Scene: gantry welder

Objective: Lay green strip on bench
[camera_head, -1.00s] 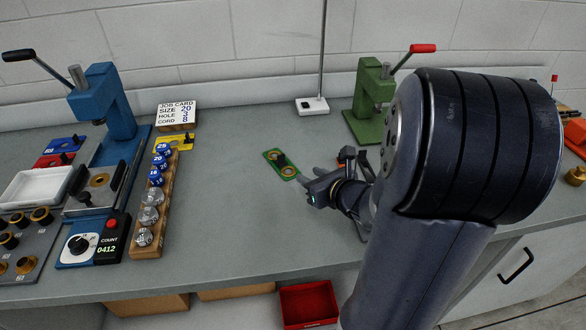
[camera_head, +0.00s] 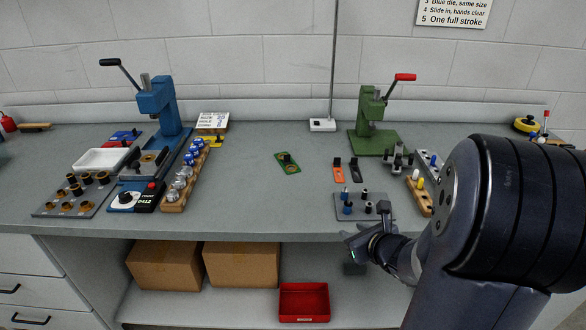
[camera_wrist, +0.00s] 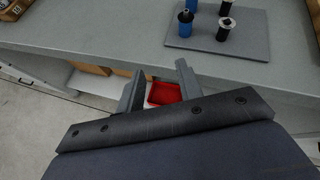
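The green strip (camera_head: 288,162) lies flat on the grey bench (camera_head: 262,205), left of the green press, with a dark knob and a brass-coloured ring on it. Nothing touches it. My gripper (camera_head: 352,252) is at the bench's front edge, lower right of the strip and well apart from it. In the wrist view my gripper (camera_wrist: 160,72) has its two fingers spread with nothing between them. The strip is not in the wrist view.
A blue press (camera_head: 158,105) stands left and a green press (camera_head: 370,125) right. An orange strip (camera_head: 338,170) and a black strip (camera_head: 356,170) lie near a grey plate (camera_head: 347,210) with pins. A red bin (camera_head: 304,300) sits below. Bench around the green strip is clear.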

